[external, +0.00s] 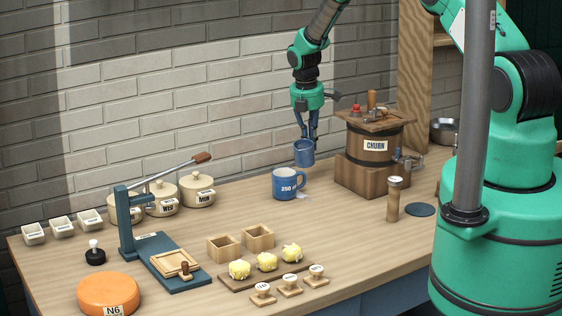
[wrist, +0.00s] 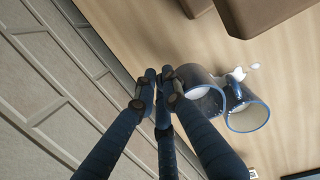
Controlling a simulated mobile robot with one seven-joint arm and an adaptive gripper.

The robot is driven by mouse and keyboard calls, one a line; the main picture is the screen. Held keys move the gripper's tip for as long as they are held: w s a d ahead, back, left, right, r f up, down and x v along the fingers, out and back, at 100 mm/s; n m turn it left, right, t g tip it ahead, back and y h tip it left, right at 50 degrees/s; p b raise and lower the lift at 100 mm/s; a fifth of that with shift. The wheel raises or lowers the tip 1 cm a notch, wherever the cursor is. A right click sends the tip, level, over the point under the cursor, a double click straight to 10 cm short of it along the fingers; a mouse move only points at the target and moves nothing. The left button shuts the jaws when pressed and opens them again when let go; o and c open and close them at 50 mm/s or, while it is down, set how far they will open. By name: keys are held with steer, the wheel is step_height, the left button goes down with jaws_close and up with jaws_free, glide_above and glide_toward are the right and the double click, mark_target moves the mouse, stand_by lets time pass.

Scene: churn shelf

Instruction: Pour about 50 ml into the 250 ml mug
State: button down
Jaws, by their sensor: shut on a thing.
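The 250 ml mug (external: 287,186) is blue with a white label and stands upright on the table, handle to the right. My gripper (external: 310,137) is shut on a smaller-looking blue cup (external: 304,154), held in the air above and slightly right of the mug. The cup looks slightly tilted. In the wrist view my gripper (wrist: 162,88) is beside the held cup (wrist: 214,104), which has something pale inside. The mug (wrist: 248,118) shows behind it, with a pale inside; its level cannot be told. No stream between them is visible.
White patches (wrist: 237,74) lie on the table beside the mug. The churn (external: 375,160) stands on a wooden block to the right. Lidded crocks (external: 197,190), a lever press (external: 130,225) and butter pats (external: 266,262) are left and in front.

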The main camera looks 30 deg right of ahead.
steer(key=shift+w+d+f+g+y+b, duration=0.2)
steer(key=shift+d+f+y+b, duration=0.2)
steer(key=shift+d+y+b, duration=0.05)
steer(key=shift+w+d+f+g+y+b, duration=0.15)
steer(key=shift+d+f+g+y+b, duration=0.05)
steer(key=shift+d+f+y+b, duration=0.25)
steer(key=shift+r, duration=0.2)
stand_by(2.5)
